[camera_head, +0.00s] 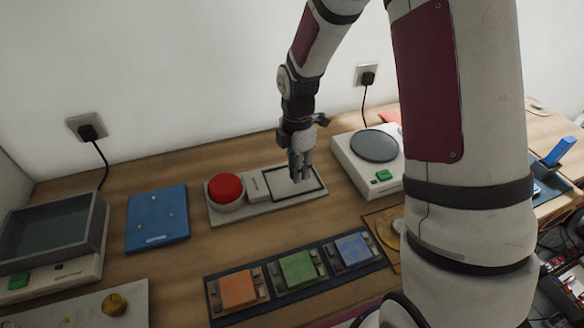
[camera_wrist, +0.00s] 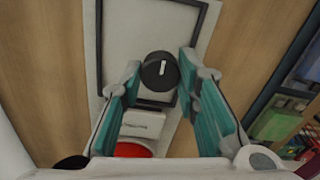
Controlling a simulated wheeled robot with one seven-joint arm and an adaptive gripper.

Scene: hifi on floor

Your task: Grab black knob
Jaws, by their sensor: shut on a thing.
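The black knob (camera_wrist: 160,71) is round with a white mark across its top. In the wrist view it sits between my fingertips, inside the dark rectangular frame on a pale panel (camera_wrist: 124,20). My gripper (camera_head: 301,172) reaches down over the right part of this panel (camera_head: 265,213). My gripper is shut on the knob, with one teal-padded finger on each side. In the head view the knob is hidden behind my fingers.
A red button (camera_head: 226,188) stands at the panel's left end. A white device with a grey disc (camera_head: 374,146) stands close on the right. A blue board (camera_head: 157,218) lies left. A dark tray (camera_head: 221,309) holding orange, green and blue blocks lies in front.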

